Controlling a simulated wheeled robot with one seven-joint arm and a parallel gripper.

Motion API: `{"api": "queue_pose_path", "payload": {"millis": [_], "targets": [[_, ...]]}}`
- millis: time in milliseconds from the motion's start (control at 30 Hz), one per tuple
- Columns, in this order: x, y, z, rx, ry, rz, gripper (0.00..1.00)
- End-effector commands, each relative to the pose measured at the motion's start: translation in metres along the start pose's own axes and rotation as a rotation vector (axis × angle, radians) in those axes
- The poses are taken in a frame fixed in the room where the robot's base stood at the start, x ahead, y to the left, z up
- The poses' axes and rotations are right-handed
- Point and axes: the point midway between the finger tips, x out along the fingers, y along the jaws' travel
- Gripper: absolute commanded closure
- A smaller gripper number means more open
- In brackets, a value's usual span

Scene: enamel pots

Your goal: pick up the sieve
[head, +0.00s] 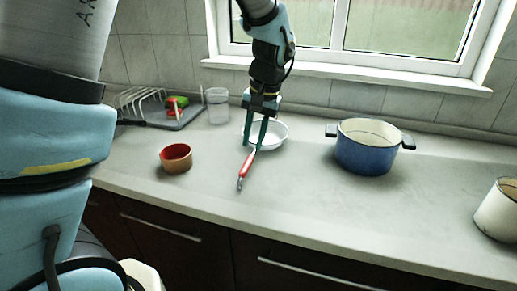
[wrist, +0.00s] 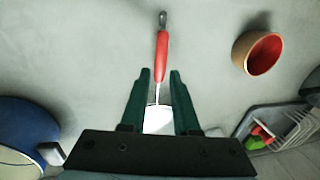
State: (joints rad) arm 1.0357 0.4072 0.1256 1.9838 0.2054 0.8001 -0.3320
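The sieve has a white bowl (head: 275,132) and a red handle (head: 247,164). It lies on the grey counter below the window, with its handle toward the front edge. In the wrist view the red handle (wrist: 162,54) extends away beyond the fingertips, and part of the white bowl (wrist: 158,121) shows between the fingers. My gripper (head: 257,145) is above the sieve, with its fingers on either side of where handle and bowl meet. In the wrist view the green fingers (wrist: 160,72) are apart, with a gap on both sides of the thin neck. Exact height is unclear.
A blue pot (head: 365,155) stands right of the sieve, and a cream pot (head: 498,212) is at the far right. A terracotta bowl (head: 175,165) is on the left. A clear cup (head: 217,105) and dish rack (head: 165,112) are behind. The front middle counter is clear.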

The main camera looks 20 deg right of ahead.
Motion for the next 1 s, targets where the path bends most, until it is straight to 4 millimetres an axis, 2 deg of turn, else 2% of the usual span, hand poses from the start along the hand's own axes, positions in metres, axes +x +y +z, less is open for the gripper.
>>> {"api": "queue_pose_path", "payload": {"millis": [200,467,700,833,1000], "targets": [[0.033,-0.001,0.001,-0.001,-0.005,-0.001,0.71],[0.051,-0.002,0.002,-0.001,-0.005,0.000,0.71],[0.084,-0.003,0.001,-0.002,-0.005,-0.001,0.71],[0.094,-0.003,0.000,-0.002,-0.003,0.000,0.71],[0.095,-0.003,0.000,-0.002,-0.001,0.001,0.71]]}}
